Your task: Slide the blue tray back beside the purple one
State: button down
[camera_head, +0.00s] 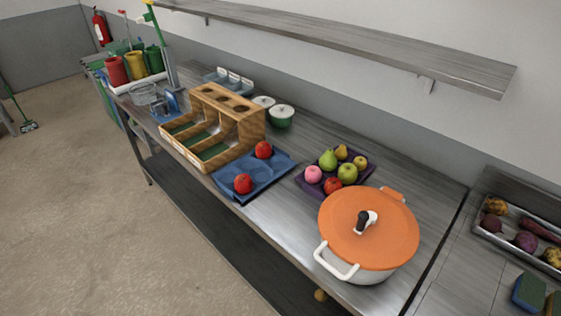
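The blue tray (269,179) lies on the steel counter in front of the wooden organizer, turned at an angle, its front corner close to the counter's front edge. Two red apples sit in it, one at the back (263,149) and one at the front (243,183). The purple tray (309,189) lies to its right and a little further back, with a gap of bare counter between them. It holds several fruits, among them a pink one (313,174), a green pear (327,160) and a red apple (332,186). My gripper is not in view.
A large pot with an orange lid (385,235) stands just right of the purple tray. A wooden organizer (226,108) stands left of the blue tray. Small lidded pots (280,117) stand behind it. A wall shelf (360,45) hangs above the counter.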

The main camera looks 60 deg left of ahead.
aim_at(262, 172)
jog(key=u, duration=2.3)
jog(key=i+j+z, duration=0.1)
jog(key=i+j, duration=0.15)
jog(key=i+j+z, duration=0.1)
jog(key=j, duration=0.25)
jog(key=i+j+z, duration=0.1)
jog(key=i+j, duration=0.2)
jog(key=i+j+z, duration=0.15)
jog(key=j, duration=0.25)
jog(key=i+j+z, duration=0.1)
jog(key=i+j, duration=0.15)
jog(key=i+j+z, duration=0.1)
jog(key=j, duration=0.4)
jog(key=i+l, duration=0.05)
